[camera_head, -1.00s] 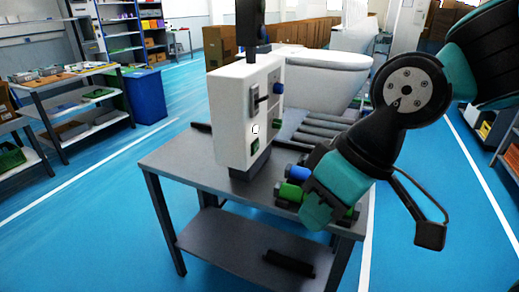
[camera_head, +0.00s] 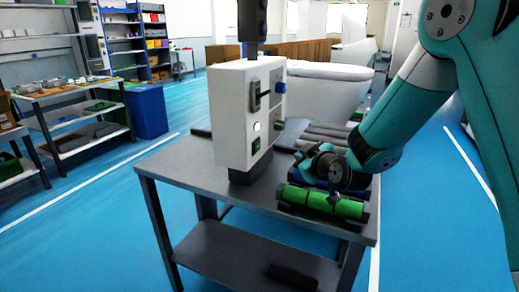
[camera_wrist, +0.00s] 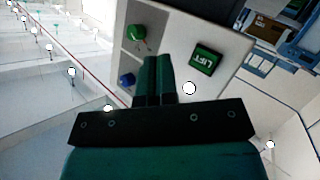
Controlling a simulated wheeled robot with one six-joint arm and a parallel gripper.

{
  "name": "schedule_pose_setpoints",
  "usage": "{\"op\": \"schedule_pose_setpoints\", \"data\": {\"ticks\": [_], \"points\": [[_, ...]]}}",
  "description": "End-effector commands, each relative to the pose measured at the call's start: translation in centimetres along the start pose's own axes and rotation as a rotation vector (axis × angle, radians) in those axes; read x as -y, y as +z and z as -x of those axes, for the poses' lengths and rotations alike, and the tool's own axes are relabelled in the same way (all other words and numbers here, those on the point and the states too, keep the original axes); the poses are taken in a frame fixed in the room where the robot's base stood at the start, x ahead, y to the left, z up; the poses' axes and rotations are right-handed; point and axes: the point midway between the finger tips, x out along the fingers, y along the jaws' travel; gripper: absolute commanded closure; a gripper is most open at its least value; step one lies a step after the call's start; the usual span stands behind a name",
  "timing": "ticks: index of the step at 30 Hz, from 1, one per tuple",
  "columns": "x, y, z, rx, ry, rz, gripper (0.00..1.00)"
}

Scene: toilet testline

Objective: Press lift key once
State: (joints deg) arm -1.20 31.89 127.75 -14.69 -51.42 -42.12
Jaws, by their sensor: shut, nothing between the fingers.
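The lift key is a green square key marked LIFT (camera_wrist: 205,60), on the front face of a white control box (camera_head: 231,110). In the head view the key (camera_head: 256,146) is low on that face. My gripper (camera_wrist: 158,60) is shut and empty, its two teal fingers side by side. In the head view my gripper (camera_head: 304,162) is right of the box, above the table's rollers, partly hidden by my wrist.
A round white button (camera_head: 257,127) sits above the key. A white toilet (camera_head: 325,88) stands behind.

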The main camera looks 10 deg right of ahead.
Motion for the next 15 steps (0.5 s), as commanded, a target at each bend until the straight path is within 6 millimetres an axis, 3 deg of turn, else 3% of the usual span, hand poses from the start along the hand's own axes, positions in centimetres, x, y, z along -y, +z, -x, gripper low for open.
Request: {"op": "schedule_pose_setpoints", "data": {"ticks": [8, 15], "points": [[0.3, -0.5, -0.4, 0.002, -0.004, -0.001, 1.00], [2.0, -2.2, -2.6, -0.002, -0.006, 0.000, 1.00]]}}
